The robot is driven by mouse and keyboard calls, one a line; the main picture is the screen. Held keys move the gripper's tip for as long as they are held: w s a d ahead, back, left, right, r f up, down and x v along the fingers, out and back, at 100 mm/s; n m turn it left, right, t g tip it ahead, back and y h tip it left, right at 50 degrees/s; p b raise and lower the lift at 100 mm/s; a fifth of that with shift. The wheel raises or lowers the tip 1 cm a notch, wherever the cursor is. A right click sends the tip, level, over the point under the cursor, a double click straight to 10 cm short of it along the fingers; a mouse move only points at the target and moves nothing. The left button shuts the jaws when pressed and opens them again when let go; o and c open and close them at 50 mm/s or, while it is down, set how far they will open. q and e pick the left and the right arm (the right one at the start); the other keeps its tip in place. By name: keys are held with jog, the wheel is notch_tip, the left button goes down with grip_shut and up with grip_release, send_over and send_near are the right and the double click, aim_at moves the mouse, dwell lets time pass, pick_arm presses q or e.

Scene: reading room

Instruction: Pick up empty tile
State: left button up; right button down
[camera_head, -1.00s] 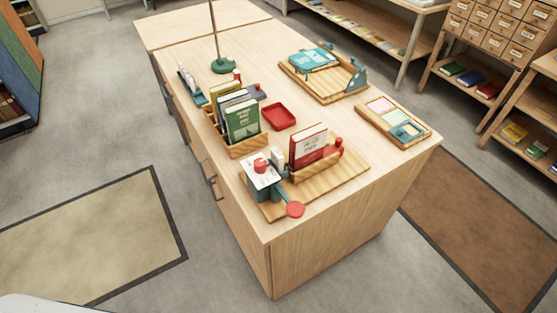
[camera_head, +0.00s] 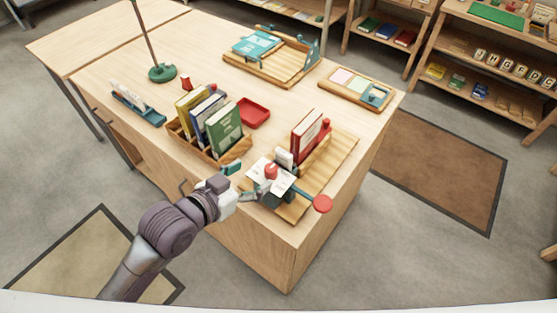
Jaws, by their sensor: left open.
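No thing is plainly marked as the empty tile. A wooden tray (camera_head: 330,91) at the table's right end holds a pink tile (camera_head: 342,76), a pale green tile (camera_head: 360,84) and a blue-grey piece (camera_head: 376,95). My left gripper (camera_head: 248,180) is open, just left of this device and in front of the book rack. I cannot tell if it touches the device. My right gripper is out of view.
A wooden rack (camera_head: 205,148) of upright books, a red tray (camera_head: 253,112) and a red book (camera_head: 307,135) stand close around the gripper. A green-based lamp (camera_head: 162,73) stands farther back.

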aim_at(282, 156)
pick_arm(q)
jog(key=p+x, duration=0.1)
jog(key=x, duration=0.6)
jog(key=shift+w+d, duration=0.25)
jog(key=shift+d, duration=0.15)
jog(key=p+x, duration=0.1)
jog(key=x, duration=0.4)
jog(key=shift+w, duration=0.2)
jog(key=shift+w+d+f, duration=0.1)
jog(key=shift+w+d, duration=0.05)
jog(key=c, duration=1.2)
jog(key=shift+c, duration=0.9)
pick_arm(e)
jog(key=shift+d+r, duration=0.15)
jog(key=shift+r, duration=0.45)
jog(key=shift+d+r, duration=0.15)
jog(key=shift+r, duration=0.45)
